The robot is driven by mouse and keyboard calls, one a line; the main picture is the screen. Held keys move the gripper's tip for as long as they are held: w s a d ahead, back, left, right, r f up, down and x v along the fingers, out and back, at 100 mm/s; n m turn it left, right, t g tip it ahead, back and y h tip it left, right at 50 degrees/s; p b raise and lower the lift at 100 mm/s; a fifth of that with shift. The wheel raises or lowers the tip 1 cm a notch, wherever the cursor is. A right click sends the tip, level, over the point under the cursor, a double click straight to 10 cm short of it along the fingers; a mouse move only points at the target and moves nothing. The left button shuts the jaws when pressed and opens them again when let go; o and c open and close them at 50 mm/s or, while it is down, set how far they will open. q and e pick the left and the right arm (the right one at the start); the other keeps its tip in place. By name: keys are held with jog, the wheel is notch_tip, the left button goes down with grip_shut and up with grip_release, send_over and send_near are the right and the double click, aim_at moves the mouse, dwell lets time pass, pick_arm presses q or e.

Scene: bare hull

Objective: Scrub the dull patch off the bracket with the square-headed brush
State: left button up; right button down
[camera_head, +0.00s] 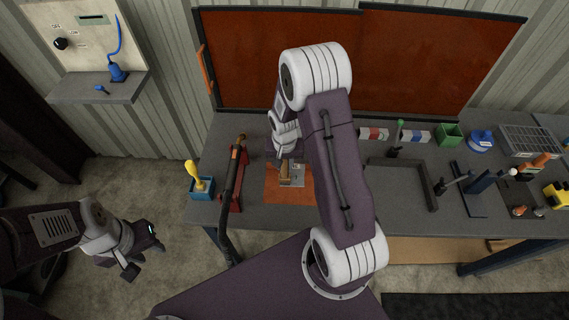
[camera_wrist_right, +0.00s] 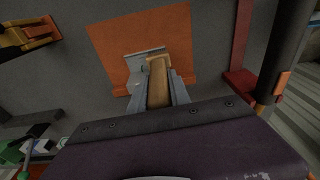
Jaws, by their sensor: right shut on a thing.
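My right gripper (camera_wrist_right: 158,90) is shut on a wooden-bodied brush (camera_wrist_right: 158,80). The brush also shows below the gripper in the head view (camera_head: 285,174). The grey metal bracket (camera_wrist_right: 135,72) lies on an orange mat (camera_wrist_right: 105,45) right by the brush's far end; in the head view the bracket (camera_head: 298,175) is partly covered by my arm. I cannot tell whether the brush touches the bracket. The brush head's shape and the dull patch cannot be made out. My left gripper (camera_head: 144,259) is open and empty, over the floor left of the bench.
A red tool with a black hose (camera_head: 234,180) stands left of the mat. A blue holder with a yellow-handled brush (camera_head: 201,187) is at the bench's left edge. A dark tray (camera_head: 400,163), a green box (camera_head: 449,135) and a wire basket (camera_head: 528,141) are to the right.

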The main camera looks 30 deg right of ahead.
jog(key=shift+s+d+p, duration=0.55)
jog(key=shift+s+d, duration=0.85)
jog(key=shift+d, duration=1.05)
jog(key=shift+w+a+b, duration=0.2)
jog(key=shift+w+a, duration=0.3)
jog(key=shift+a, duration=0.35)
jog(key=shift+w+a+b, duration=0.2)
jog(key=shift+w+a, duration=0.25)
jog(key=shift+a, duration=0.4)
jog(key=shift+w+a+b, duration=0.2)
jog(key=shift+w+a, duration=0.3)
jog(key=shift+a, duration=0.35)
jog(key=shift+s+d, duration=0.4)
jog(key=shift+d, duration=0.25)
jog(key=shift+s+d, duration=0.35)
jog(key=shift+d, duration=0.25)
